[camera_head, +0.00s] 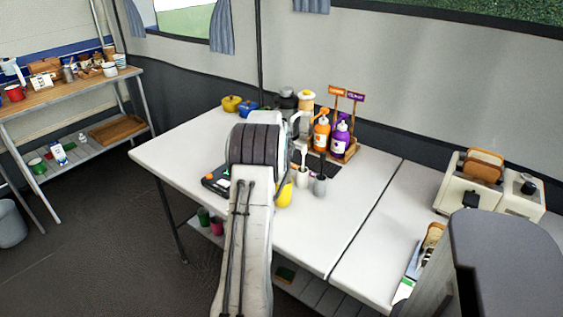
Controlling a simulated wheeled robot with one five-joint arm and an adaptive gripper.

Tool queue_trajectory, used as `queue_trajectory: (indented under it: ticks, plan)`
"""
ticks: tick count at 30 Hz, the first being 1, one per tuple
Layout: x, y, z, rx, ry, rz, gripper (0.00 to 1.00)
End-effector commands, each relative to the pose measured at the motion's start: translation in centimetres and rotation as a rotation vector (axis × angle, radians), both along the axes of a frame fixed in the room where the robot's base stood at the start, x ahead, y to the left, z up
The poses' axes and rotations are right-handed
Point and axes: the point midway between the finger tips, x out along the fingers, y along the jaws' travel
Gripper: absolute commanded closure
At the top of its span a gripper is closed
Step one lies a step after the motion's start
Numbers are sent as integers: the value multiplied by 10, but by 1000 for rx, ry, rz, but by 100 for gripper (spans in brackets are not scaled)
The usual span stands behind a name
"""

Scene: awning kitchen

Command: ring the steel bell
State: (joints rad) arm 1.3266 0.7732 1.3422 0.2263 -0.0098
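I cannot make out the steel bell in the head view. My own arm rises through the middle of the picture and covers part of the white table (370,185), so the bell may be hidden behind it. My gripper cannot be made out either; the far end of the arm is hidden behind its thick banded joint.
Orange and purple bottles (321,135) stand in a wooden rack at the table's back. Yellow and blue pots (231,104) stand at the back left. A dark tray (214,181) lies beside my arm. A toaster (467,186) is at right. A wooden shelf (70,88) stands far left.

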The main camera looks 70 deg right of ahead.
Motion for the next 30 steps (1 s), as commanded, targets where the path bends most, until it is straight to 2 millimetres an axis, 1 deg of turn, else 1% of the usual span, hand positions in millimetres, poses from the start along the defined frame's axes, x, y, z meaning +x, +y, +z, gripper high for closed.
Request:
queue_trajectory:
  ticks: [7,30]
  plan:
    - [-1,0,-8,0,1,-1,100]
    - [-1,0,-10,0,1,-1,100]
